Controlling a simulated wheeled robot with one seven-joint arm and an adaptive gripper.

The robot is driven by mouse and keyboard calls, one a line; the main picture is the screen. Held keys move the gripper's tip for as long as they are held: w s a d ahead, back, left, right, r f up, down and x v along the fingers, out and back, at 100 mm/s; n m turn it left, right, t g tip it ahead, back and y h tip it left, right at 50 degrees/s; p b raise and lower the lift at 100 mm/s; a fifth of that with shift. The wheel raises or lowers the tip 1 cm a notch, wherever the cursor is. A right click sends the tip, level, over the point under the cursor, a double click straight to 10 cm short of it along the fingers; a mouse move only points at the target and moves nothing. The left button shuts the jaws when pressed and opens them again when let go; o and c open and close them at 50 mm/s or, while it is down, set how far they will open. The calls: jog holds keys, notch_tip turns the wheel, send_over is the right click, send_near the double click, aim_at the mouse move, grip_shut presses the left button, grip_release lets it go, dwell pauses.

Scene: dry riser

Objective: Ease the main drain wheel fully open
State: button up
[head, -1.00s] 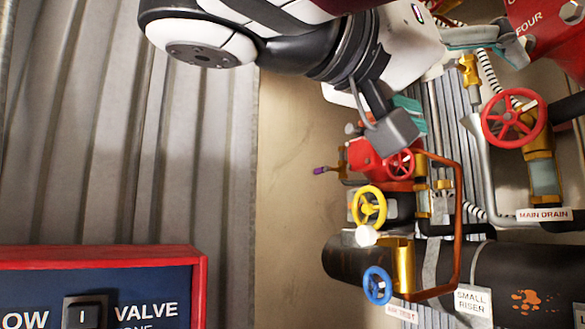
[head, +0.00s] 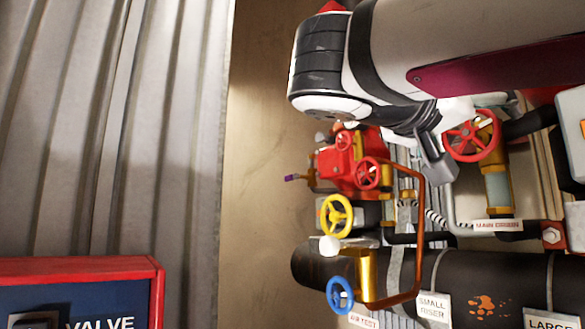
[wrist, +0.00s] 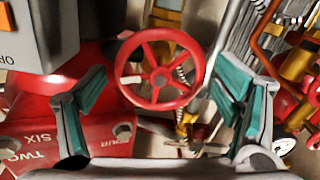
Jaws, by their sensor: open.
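The main drain wheel (head: 474,138) is a red spoked handwheel on a brass valve, above the white MAIN DRAIN label (head: 497,226). In the wrist view, the red wheel (wrist: 161,77) faces me near the middle, with its whole rim visible and a small pale mark on its left spoke. My gripper (wrist: 160,88) is open, with one teal-padded finger at the wheel's lower left and one at its lower right. The fingers look apart from the rim; the exact depth gap is unclear. In the head view my arm hides most of the gripper.
Smaller red wheels (head: 367,173), a yellow wheel (head: 337,215), a blue wheel (head: 340,294) and a copper pipe loop (head: 421,230) crowd the left of the valve. A grey box (wrist: 38,35) stands at the upper left in the wrist view. A black riser pipe (head: 392,268) runs below.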

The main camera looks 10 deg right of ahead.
jog(key=c, duration=1.2)
jog(key=shift+o, duration=0.2)
jog(key=n, duration=0.3)
jog(key=shift+n+p, duration=0.3)
jog(key=shift+p, duration=0.05)
jog(key=shift+w+n+p, duration=0.15)
jog(key=shift+n+p, duration=0.25)
jog(key=shift+n, duration=1.3)
